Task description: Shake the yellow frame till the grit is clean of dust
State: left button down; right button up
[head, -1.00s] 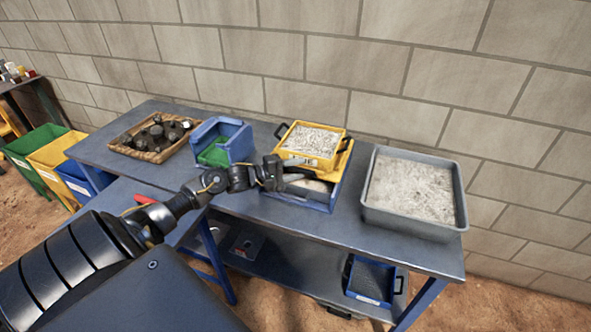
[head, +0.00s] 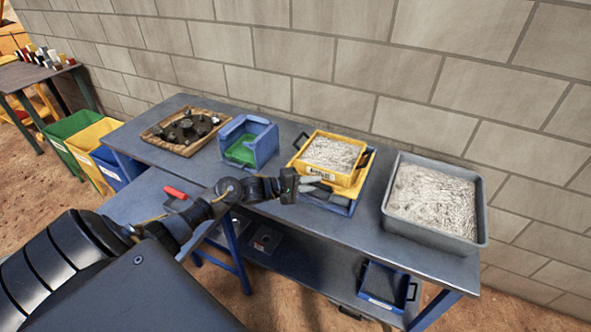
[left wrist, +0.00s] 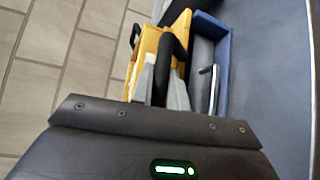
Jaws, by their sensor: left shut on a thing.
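The yellow frame (head: 349,179) is full of pale grey grit (head: 332,153) and has black handles. It sits on or just above a low blue tray (head: 324,205); a small gap cannot be ruled out. My left gripper (head: 311,185) is at the frame's near left side, shut on its black handle. In the left wrist view, the gripper's fingers (left wrist: 158,88) close around that handle, with the yellow frame (left wrist: 149,42) and blue tray (left wrist: 211,30) beyond. Remaining dust cannot be judged at this size. My right gripper is out of view.
A grey tray of pale grit (head: 468,241) stands to the right on the blue bench (head: 370,245). A blue bin with green inside (head: 262,141) and a wooden tray of dark pieces (head: 155,139) stand to the left. A block wall is close behind. A blue box (head: 384,284) is below.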

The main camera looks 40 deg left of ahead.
pick_arm(q)
jog(key=c, duration=1.4)
grip_release()
jog(key=shift+o, duration=0.2)
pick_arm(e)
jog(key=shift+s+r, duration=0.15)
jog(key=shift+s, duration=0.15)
pick_arm(q)
jog(key=shift+s, duration=0.1)
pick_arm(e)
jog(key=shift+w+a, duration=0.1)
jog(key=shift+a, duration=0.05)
pick_arm(q)
jog(key=shift+s+a, duration=0.2)
jog(key=shift+s, duration=0.05)
jog(key=b+v, duration=0.1)
jog(key=v, duration=0.9)
jog(key=shift+b, duration=0.35)
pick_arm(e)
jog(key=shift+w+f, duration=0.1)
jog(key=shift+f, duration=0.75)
